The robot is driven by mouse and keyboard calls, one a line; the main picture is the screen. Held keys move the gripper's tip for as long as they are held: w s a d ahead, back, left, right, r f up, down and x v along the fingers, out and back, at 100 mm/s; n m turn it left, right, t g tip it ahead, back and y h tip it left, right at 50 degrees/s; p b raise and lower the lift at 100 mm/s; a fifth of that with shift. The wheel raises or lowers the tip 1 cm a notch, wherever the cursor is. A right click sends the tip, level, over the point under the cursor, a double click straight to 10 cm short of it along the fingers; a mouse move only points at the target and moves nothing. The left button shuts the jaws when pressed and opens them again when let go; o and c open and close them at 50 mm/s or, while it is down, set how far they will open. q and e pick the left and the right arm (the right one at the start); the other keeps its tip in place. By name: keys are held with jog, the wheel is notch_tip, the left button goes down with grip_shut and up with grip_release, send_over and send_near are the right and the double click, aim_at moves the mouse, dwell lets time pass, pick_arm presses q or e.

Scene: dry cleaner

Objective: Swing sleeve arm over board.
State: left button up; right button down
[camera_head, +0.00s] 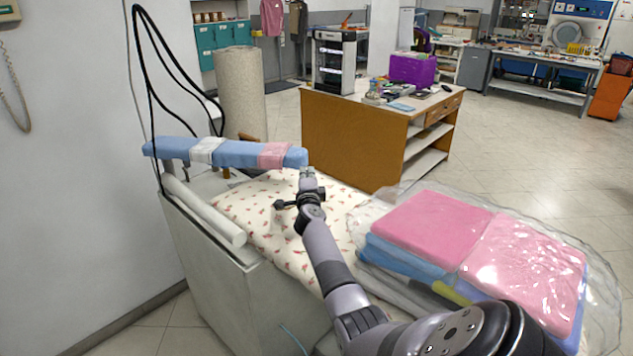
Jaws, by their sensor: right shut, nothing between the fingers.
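The sleeve arm (238,153) is a narrow blue padded bar with a white band and a pink band. It reaches from the wall side at the left over the far left part of the board. The board (262,208) has a cream cover with small red flowers. My right gripper (308,174) is shut and empty, with its tip at the right end of the sleeve arm; I cannot tell whether it touches. My right arm hides part of the board. My left gripper is not in view.
Pink and blue folded cloths in clear plastic (430,228) lie on the right of the board. A white roll (204,210) lies along its left edge. Black cables (150,80) hang at the left. A wooden desk (350,135) stands behind, with open floor to its right.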

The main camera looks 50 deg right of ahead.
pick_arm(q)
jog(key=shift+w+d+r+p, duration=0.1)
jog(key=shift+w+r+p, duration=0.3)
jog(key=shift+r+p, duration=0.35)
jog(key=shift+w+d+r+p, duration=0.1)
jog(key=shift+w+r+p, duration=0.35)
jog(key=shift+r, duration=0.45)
pick_arm(e)
jog(key=f+v, duration=0.1)
jog(key=v, duration=0.6)
jog(key=shift+s+d, duration=0.35)
jog(key=shift+s, duration=0.1)
